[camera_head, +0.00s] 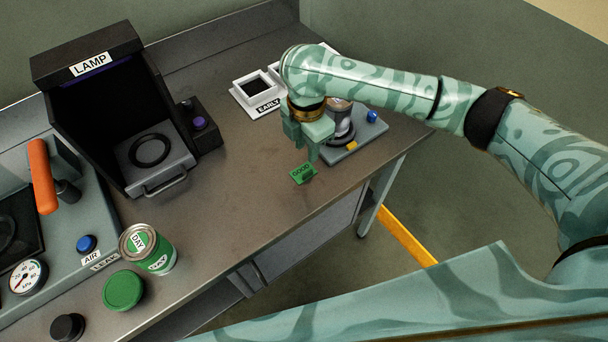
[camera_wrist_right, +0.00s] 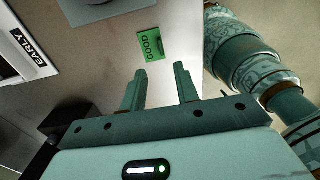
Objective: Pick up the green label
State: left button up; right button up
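The green label (camera_head: 302,174), printed GOOD, lies on the bench top near its front edge. In the right wrist view the label (camera_wrist_right: 149,44) lies flat, just beyond the fingertips. My right gripper (camera_head: 305,152) is over the label in the head view, pointing down. In the wrist view its two fingers (camera_wrist_right: 161,72) are apart with nothing between them. The fingers hide a little of the label's surroundings in the head view. My left gripper is not in view.
A grey device with a blue button (camera_head: 372,117) stands right of the gripper. A white EARLY tray (camera_head: 243,98) is behind it. The LAMP box (camera_head: 88,62), a DAY can (camera_head: 163,262) and a green lid (camera_head: 123,291) stand left. Bench between is clear.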

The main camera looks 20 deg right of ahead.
jog(key=b, duration=0.1)
send_over(307, 173)
notch_tip(307, 173, down, 4)
jog(key=shift+w+a+f, duration=0.1)
jog(key=shift+f, duration=0.05)
notch_tip(307, 173, down, 5)
jog(key=b, duration=0.2)
jog(key=shift+b, duration=0.35)
jog(key=shift+c, duration=0.3)
grip_shut()
